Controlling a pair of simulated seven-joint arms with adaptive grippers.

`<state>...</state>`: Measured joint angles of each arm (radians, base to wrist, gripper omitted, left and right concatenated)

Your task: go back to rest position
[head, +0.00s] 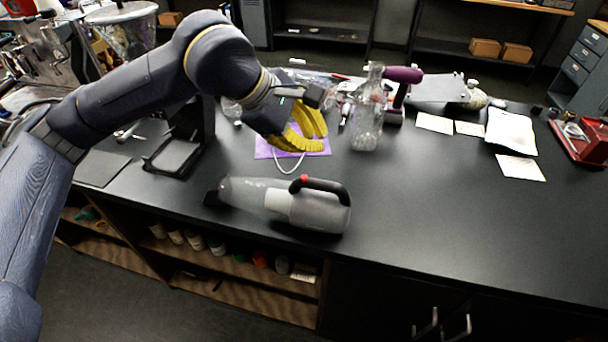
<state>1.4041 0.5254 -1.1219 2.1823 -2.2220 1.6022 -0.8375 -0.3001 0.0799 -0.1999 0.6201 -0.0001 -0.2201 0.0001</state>
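My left arm comes in from the left and reaches over the black workbench (430,200). My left gripper (322,138), with yellow fingers, is over a purple mat (264,149) near the middle of the bench. Both fingers show close together at their tips. From this angle I cannot tell how far apart they are or whether anything is between them. My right gripper is not in view.
A grey handheld vacuum (325,212) lies in front of the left gripper. A white cable (290,167) loops beside the mat. A clear bottle (367,115) stands to the right. A black stand (178,155) is at left. The bench's right front is clear.

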